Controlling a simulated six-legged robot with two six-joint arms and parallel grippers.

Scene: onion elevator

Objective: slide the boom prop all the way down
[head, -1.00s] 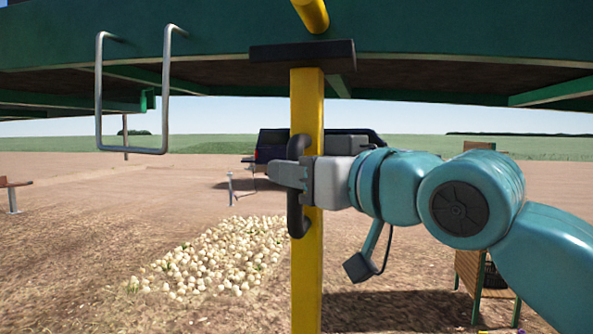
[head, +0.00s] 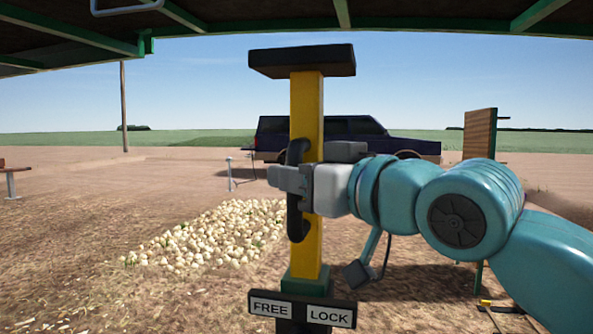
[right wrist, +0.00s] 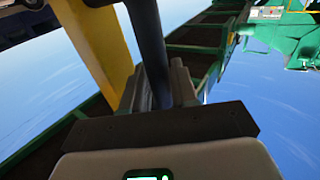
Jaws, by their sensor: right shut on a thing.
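The boom prop is a yellow upright post (head: 307,110) with a black top plate (head: 302,61) and a black side handle (head: 294,225). My right gripper (head: 291,180) is shut on this handle. In the right wrist view the dark handle (right wrist: 149,45) runs between the two fingers, beside the yellow post (right wrist: 92,40). The post's lower end enters a green collar (head: 307,287) above a plate marked FREE and LOCK (head: 302,309). The top plate is apart from the green boom (head: 400,14) overhead. My left gripper is not in view.
A dark blue pickup (head: 400,140) stands beyond the post. A pile of onions (head: 205,236) lies on the soil to the left. A wooden panel (head: 480,137) stands at the right. A grey metal loop (head: 125,8) hangs under the boom at top left.

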